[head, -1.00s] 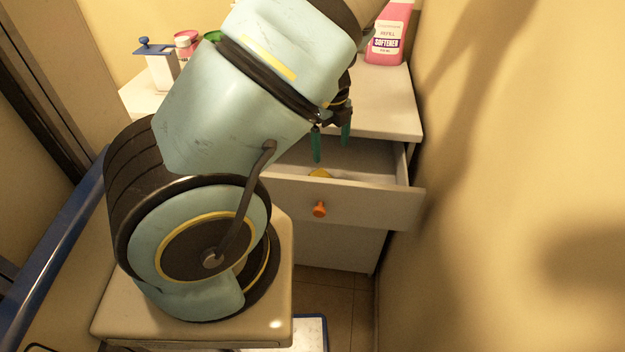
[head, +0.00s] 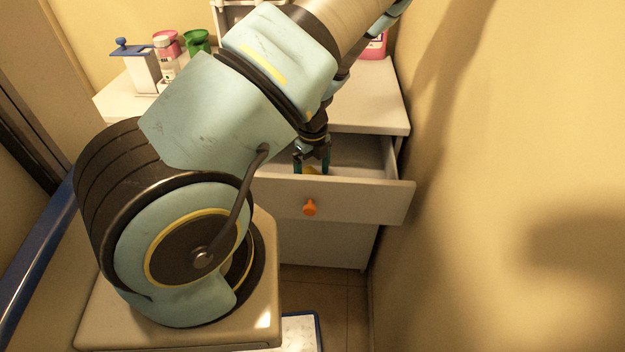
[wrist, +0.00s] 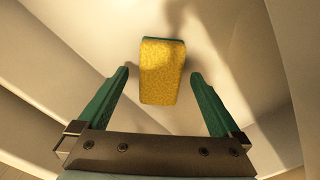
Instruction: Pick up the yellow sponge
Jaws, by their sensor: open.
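The yellow sponge (wrist: 161,74) lies in the open drawer, with a green layer along its far edge in the wrist view. In the head view only a small yellow part of the sponge (head: 313,170) shows between the fingers, behind the drawer front. My gripper (head: 312,168) is over the drawer and points down into it. In the wrist view my gripper (wrist: 160,78) is open, with one green finger on each side of the sponge and a gap on both sides. I cannot tell how far the fingertips are above the drawer floor.
The drawer front (head: 355,202) has an orange knob (head: 310,207). Drawer walls stand close on both sides. On the cabinet top (head: 375,100) are a pink bottle (head: 376,46), a white dispenser with blue top (head: 137,70) and jars (head: 167,52). A wall is at the right.

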